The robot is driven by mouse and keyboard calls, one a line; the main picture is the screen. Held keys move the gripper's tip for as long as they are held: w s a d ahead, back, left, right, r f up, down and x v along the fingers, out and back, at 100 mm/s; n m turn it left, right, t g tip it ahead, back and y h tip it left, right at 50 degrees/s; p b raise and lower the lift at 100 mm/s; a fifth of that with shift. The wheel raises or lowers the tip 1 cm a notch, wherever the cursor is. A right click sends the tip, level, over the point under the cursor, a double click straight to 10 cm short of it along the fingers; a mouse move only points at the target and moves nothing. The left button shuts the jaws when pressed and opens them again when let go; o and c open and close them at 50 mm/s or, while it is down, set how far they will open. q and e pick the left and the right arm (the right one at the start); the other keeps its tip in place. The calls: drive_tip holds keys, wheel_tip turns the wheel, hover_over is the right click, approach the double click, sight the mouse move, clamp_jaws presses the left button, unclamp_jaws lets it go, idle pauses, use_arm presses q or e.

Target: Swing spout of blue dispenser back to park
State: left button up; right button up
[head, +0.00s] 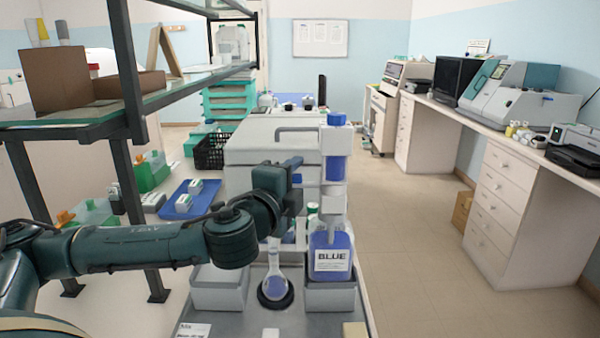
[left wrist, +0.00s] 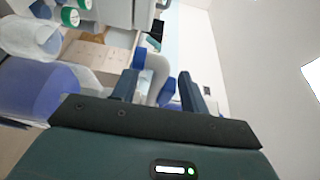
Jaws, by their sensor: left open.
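The blue dispenser stands at centre right in the head view: a bottle of blue liquid labelled BLUE (head: 331,262), with a white column and a blue cylinder (head: 337,168) above it. Its grey spout (head: 298,129) reaches left from the top, its tip bent down. My left gripper (head: 296,188) is below the spout and left of the column, open. In the left wrist view its two fingers (left wrist: 158,90) are apart, with white and blue parts showing between and beyond them. I cannot tell whether they touch anything. My right gripper is not in view.
A shelf with a glass top (head: 100,112) is at the left. The floor at the right (head: 430,240) is clear.

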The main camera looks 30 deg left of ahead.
use_arm(q)
drive_tip(key=shift+w, duration=0.15)
drive_tip(key=shift+c, duration=0.3)
clamp_jaws()
idle(0.3)
